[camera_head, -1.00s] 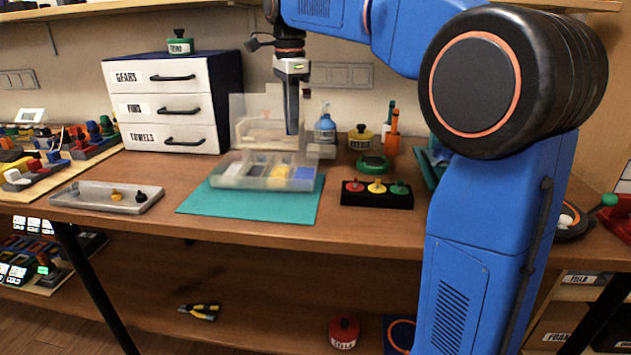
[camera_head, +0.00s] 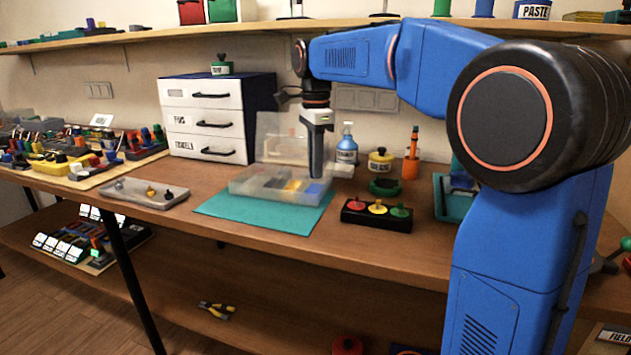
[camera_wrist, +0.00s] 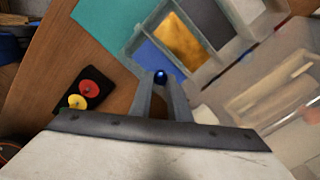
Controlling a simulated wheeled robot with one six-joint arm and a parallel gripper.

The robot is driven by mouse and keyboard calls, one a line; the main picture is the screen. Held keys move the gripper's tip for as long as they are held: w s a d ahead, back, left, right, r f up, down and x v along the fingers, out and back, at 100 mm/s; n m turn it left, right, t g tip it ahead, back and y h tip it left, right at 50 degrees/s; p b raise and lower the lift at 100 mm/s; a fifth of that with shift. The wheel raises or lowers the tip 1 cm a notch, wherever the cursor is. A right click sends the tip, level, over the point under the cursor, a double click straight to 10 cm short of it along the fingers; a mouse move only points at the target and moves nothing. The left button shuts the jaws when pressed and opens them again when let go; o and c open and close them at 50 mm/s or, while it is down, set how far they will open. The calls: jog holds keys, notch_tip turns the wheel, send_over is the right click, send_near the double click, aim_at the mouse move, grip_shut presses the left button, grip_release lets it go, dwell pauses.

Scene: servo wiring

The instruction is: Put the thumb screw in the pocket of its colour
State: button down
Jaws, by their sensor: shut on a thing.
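My gripper (camera_wrist: 160,84) is shut on a small blue thumb screw (camera_wrist: 160,76), which shows between the fingertips in the wrist view. In the head view my gripper (camera_head: 317,175) points down over the right end of a clear box (camera_head: 243,186) with its lid raised at the back. The box has several pockets. A blue pocket (camera_wrist: 158,62) lies just past the fingertips in the wrist view, beside a yellow pocket (camera_wrist: 180,40) and a grey pocket (camera_wrist: 205,18). The screw is hidden in the head view. I cannot tell its height above the pocket floor.
The box stands on a teal mat (camera_head: 262,220). A black block with red, yellow and green knobs (camera_head: 376,216) stands to its right. A grey tray with small parts (camera_head: 135,196) lies to the left. A drawer unit (camera_head: 205,118) stands behind left.

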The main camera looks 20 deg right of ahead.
jog(key=shift+f, duration=2.1)
jog(key=shift+f, duration=0.1)
jog(key=c, duration=1.9)
grip_release()
jog(key=shift+c, duration=0.2)
notch_tip(320, 180, up, 12)
jog(key=shift+r, duration=0.1)
